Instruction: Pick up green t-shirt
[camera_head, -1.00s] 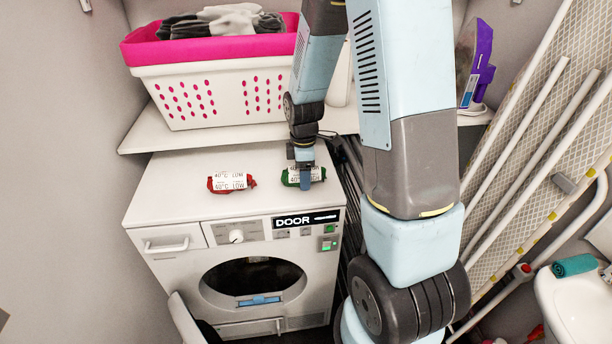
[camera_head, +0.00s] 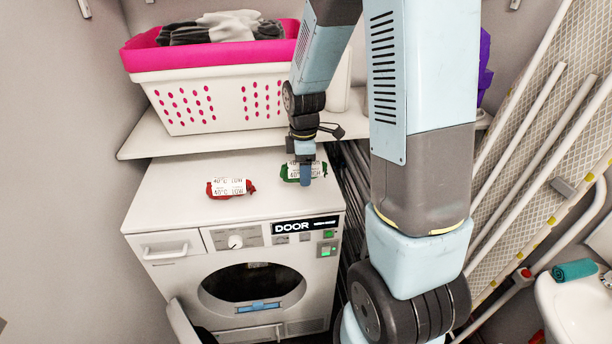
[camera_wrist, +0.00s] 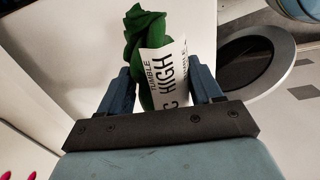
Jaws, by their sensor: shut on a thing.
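The green t-shirt (camera_head: 290,171) is a rolled bundle with a white paper label around it. It is at the right side of the dryer's white top. In the wrist view the green t-shirt (camera_wrist: 146,30) lies between the two blue fingers, and its label shows the words "HIGH" and "TUMBLE". My gripper (camera_head: 305,177) is shut on the bundle, with a finger on its near side; it also shows in the wrist view (camera_wrist: 166,90). I cannot tell whether the bundle touches the dryer top or is slightly above it.
A red rolled bundle with a label (camera_head: 230,188) lies to the left on the dryer (camera_head: 190,222). A pink and white laundry basket (camera_head: 215,95) stands on the shelf behind. An ironing board (camera_head: 545,150) leans at the right.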

